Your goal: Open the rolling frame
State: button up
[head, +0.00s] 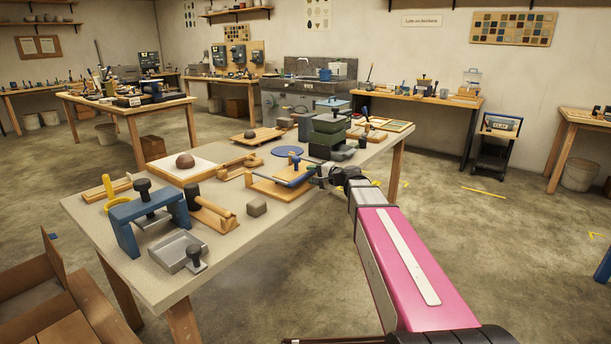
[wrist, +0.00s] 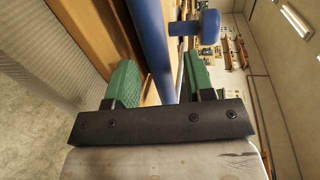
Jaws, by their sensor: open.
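The rolling frame (head: 287,176) is a wooden base with a blue bar across it, on the near table's right side. A blue knob-like part (wrist: 206,27) stands beyond the right finger. My gripper (head: 318,174) is at the frame's right end in the head view, small and partly hidden by my arm. The jaws are open, one finger on each side of the bar. I cannot tell whether either finger touches it.
An open cardboard box (head: 75,295) is at the lower left. The floor to the right is mostly clear.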

aim_at(290, 168)
jog(key=shift+x, duration=1.9)
jog(key=shift+c, duration=0.4)
grip_shut()
